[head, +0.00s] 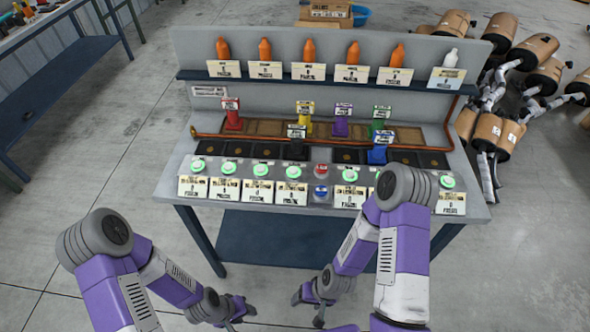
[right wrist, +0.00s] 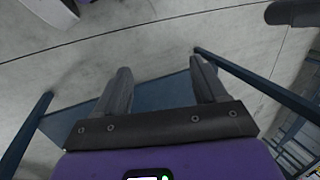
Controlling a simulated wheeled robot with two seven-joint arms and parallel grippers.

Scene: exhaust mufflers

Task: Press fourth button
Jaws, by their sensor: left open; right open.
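A workbench console (head: 175,178) carries a front row of lit green round buttons with label cards below them. The fourth green button from the left (head: 293,172) is in plain view, left of a red button (head: 321,170) and a blue button (head: 320,190). My right forearm hides part of the row on the right. My left gripper (head: 240,312) is low in front of the bench, open and empty. My right gripper (head: 308,304) is also low in front of the bench, away from the buttons. In the right wrist view its two fingers (right wrist: 163,88) are apart with nothing between them.
Coloured stands (head: 232,115) rise behind the buttons. Orange bottles (head: 264,50) and one white bottle (head: 451,58) line the upper shelf. A blue lower shelf (head: 270,240) sits under the bench. A side table (head: 60,85) stands at left.

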